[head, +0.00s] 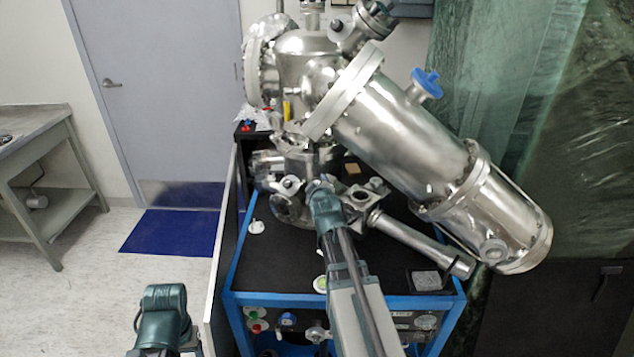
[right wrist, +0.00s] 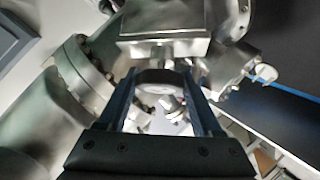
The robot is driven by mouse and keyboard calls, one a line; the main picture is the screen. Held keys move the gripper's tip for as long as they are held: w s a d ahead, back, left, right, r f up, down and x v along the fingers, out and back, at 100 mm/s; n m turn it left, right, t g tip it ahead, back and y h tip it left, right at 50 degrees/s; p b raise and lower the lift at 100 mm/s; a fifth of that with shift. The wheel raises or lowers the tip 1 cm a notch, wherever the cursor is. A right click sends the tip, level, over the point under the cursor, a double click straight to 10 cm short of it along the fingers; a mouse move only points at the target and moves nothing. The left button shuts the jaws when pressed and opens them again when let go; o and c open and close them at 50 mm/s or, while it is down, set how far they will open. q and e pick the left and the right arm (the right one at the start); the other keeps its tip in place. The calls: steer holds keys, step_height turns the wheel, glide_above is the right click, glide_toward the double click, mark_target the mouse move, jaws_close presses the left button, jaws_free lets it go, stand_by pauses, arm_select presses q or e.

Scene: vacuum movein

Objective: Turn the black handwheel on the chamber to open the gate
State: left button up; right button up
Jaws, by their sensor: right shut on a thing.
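The steel vacuum chamber (head: 400,125) stands on a blue-framed cart, with a long cylinder slanting down to the right. The black handwheel (right wrist: 164,76) shows in the right wrist view as a dark rim, just below a square steel block (right wrist: 165,47). My right gripper (right wrist: 164,90) has one finger on each side of the handwheel and is shut on it. In the head view my right arm reaches up to the chamber's lower ports, and its wrist hides the fingers and the handwheel. Only a link of my left arm shows at the lower left; its gripper is out of frame.
The cart's black top (head: 290,262) is mostly bare around the chamber. A steel tube (head: 420,240) slants across its right side. A blue knob (head: 427,82) sticks up from the cylinder. A workbench (head: 40,150) stands far left, with open floor before it.

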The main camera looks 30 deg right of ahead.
steer(key=n+y+p, duration=0.1)
steer(key=n+g+y+p, duration=0.1)
steer(key=n+p, duration=0.2)
steer(key=shift+w+d+r+g+y, duration=0.1)
steer(key=shift+d+r+g+y, duration=0.05)
steer(key=shift+r+g+y, duration=0.2)
steer(key=shift+f+n+g+y+p, duration=0.2)
steer(key=shift+n+g+y+p, duration=0.45)
steer(key=shift+n+p, duration=0.45)
steer(key=shift+f+n+y+p, duration=0.1)
steer(key=shift+n+y+p, duration=0.25)
steer(key=shift+n, duration=0.15)
steer(key=shift+g, duration=0.3)
steer(key=o, duration=1.3)
steer(key=shift+f, duration=0.1)
steer(key=shift+o, duration=0.3)
steer(key=shift+s, duration=0.2)
